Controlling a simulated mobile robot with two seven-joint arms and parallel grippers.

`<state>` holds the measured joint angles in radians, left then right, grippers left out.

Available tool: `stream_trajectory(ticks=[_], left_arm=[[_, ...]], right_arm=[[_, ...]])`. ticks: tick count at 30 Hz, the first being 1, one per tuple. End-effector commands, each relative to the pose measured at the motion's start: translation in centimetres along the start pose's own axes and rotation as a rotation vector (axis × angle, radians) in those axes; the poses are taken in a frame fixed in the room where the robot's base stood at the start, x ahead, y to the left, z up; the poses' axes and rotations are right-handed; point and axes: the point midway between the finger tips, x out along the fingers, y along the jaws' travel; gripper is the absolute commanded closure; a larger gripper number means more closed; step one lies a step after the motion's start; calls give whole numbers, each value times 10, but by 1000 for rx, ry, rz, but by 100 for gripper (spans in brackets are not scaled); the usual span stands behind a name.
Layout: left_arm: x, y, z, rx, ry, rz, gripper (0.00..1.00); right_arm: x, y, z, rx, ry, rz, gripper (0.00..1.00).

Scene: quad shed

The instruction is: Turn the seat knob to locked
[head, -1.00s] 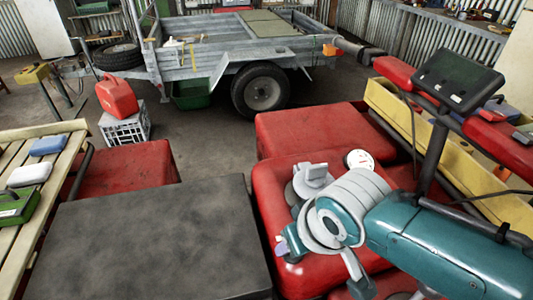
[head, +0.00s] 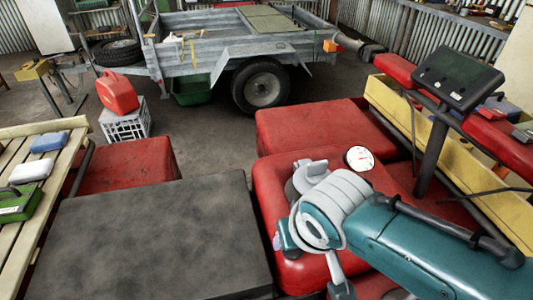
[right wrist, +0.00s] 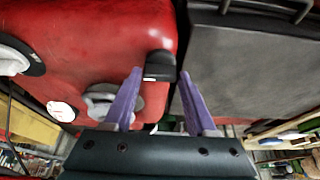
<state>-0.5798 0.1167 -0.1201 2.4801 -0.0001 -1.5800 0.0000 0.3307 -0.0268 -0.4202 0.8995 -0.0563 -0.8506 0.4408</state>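A black knob-like piece (right wrist: 160,66) sits at the edge of the red quad body (right wrist: 95,40) in the right wrist view; I take it for the seat knob, but its marking cannot be read. My right gripper (right wrist: 160,73) is open, its purple fingertips apart on either side of this piece. I cannot tell whether they touch it. In the head view my right arm hides the piece, and only a sliver of purple finger shows. A grey round cap with a raised bar (head: 311,172) is on the red body (head: 380,180), beside the left finger in the wrist view. My left gripper is not in view.
A white round gauge (head: 360,158) is beyond my wrist. A dark flat box top (head: 150,240) lies left of the quad. A trailer (head: 215,50) stands behind on open floor.

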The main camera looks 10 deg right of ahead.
Motion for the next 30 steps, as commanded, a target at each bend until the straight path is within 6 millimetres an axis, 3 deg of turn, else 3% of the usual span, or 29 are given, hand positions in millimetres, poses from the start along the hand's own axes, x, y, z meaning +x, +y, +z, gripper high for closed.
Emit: stream_trajectory(ticks=[1, 6, 16, 30], left_arm=[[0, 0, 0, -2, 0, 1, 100], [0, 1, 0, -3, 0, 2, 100], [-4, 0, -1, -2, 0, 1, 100], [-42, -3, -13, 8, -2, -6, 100]], right_arm=[[0, 0, 0, 0, 1, 0, 36], [0, 0, 0, -2, 0, 0, 18], [-5, 0, 0, -3, 0, 1, 18], [-79, 0, -1, -2, 1, -1, 18]])
